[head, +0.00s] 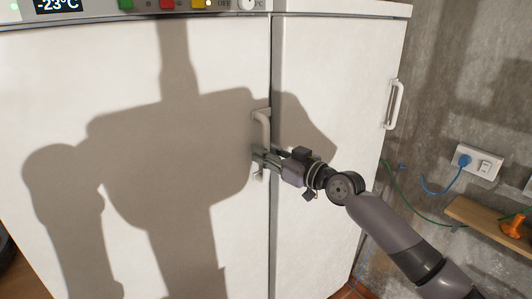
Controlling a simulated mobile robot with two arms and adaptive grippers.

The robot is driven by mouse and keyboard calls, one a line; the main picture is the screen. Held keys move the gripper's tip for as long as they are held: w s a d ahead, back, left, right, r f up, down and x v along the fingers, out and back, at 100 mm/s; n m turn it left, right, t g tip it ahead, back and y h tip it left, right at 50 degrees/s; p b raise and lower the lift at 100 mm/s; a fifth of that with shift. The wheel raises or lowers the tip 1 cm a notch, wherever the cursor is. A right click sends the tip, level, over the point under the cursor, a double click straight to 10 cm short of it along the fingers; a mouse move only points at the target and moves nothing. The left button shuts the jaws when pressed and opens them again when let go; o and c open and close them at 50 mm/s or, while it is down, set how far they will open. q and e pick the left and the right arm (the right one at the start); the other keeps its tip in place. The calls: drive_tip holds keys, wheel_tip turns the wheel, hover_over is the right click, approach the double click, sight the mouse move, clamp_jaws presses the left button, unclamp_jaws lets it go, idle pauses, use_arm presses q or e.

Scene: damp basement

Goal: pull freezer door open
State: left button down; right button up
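The white freezer has a wide left door (150,60) and a narrower right door (335,75). The left door looks shut, with a thin dark seam between it and the right door. Its white vertical handle (262,128) sits near that seam. My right gripper (263,158) is at the lower part of this handle, its fingers overlapping it. The fingers are too small and covered to tell whether they are closed on it. The right door has its own white handle (395,104) at its far edge. My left gripper is not in view.
A control panel (140,5) with a -23°C display and coloured buttons runs along the top. At right, a concrete wall carries a socket with a blue plug (464,160). A wooden shelf (485,222) holds an orange object (514,224). My shadow covers much of the doors.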

clamp_jaws()
idle(0.6)
